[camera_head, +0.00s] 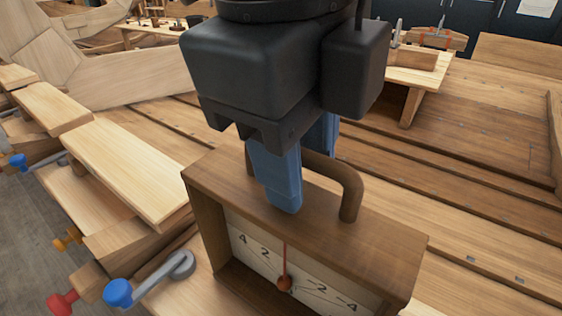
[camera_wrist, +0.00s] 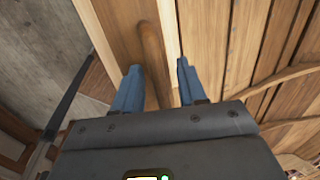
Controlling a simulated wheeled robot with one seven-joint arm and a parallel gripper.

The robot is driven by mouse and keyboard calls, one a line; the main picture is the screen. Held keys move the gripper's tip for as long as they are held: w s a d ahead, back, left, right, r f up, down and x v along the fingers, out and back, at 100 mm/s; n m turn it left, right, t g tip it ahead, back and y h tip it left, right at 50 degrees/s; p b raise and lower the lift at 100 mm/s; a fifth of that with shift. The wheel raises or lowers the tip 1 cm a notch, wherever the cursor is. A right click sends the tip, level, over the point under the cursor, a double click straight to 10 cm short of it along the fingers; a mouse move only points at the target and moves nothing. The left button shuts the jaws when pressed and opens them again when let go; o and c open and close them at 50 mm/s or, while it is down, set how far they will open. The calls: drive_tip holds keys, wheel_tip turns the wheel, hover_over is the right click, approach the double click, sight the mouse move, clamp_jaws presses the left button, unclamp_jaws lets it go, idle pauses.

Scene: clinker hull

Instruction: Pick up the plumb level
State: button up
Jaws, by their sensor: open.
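The plumb level (camera_head: 375,238) is a brown wooden box with a pale numbered dial, a red needle and a curved wooden handle (camera_head: 349,190) on top. It stands upright in the lower middle of the head view. My gripper (camera_head: 300,190) points down over its top with blue fingers on either side of the handle. In the wrist view the handle (camera_wrist: 153,55) runs between the two open fingertips of my gripper (camera_wrist: 160,68), with gaps to the fingers. Part of the handle is hidden behind the near finger in the head view.
A pale plank (camera_head: 125,165) lies to the left. Clamps with a blue knob (camera_head: 118,292) and a red knob (camera_head: 62,302) stick out at the lower left. Brown hull planking (camera_head: 470,170) spreads to the right. A small bench (camera_head: 415,72) with tools stands behind.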

clamp_jaws()
idle(0.3)
idle(1.1)
